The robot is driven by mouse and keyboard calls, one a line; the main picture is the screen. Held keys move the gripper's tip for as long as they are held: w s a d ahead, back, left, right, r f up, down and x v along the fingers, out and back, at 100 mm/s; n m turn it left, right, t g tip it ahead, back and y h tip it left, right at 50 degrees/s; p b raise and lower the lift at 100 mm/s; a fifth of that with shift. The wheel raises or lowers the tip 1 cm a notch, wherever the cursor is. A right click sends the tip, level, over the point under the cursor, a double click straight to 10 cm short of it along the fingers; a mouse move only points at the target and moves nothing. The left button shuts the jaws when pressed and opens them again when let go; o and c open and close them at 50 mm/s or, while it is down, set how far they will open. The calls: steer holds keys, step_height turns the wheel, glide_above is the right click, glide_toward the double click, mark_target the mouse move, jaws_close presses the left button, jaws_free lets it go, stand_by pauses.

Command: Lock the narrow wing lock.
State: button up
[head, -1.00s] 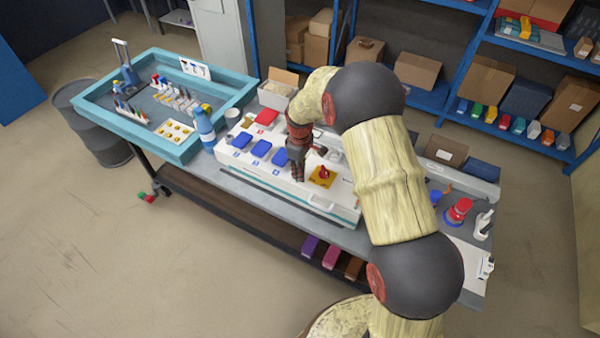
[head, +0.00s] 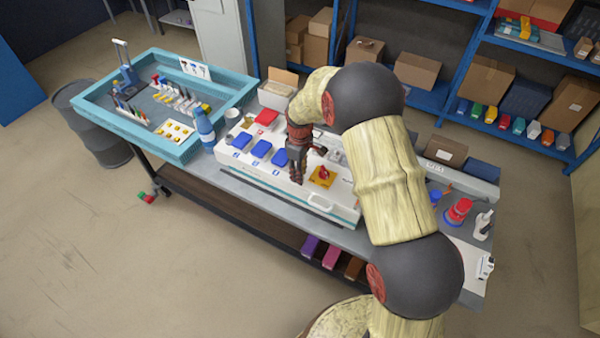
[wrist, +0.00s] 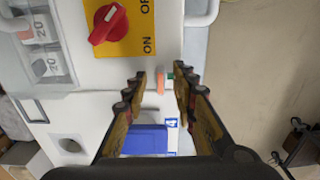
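I cannot pick out the narrow wing lock with certainty in either view. My gripper (head: 297,180) hangs over the white socket box (head: 325,205), beside the yellow plate with the red rotary switch (head: 323,173). In the wrist view my gripper (wrist: 160,78) is open, with nothing held between its fingers. A small orange piece and a green piece (wrist: 168,77) on the box show in the gap, apart from the fingers. The red switch (wrist: 108,24) on its yellow ON/OFF plate lies above the left finger. A blue lid (wrist: 145,140) marked 4 lies between the fingers, nearer the palm.
Several blue lids (head: 261,149) line the box. A white handle (head: 322,200) sticks up at its front edge. A blue bottle (head: 204,127) and a teal tray (head: 185,154) stand left. Red and white objects (head: 458,212) stand at the table's right end.

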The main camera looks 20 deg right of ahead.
step_height(320, 180, up, 12)
stand_by(0.6)
stand_by(0.5)
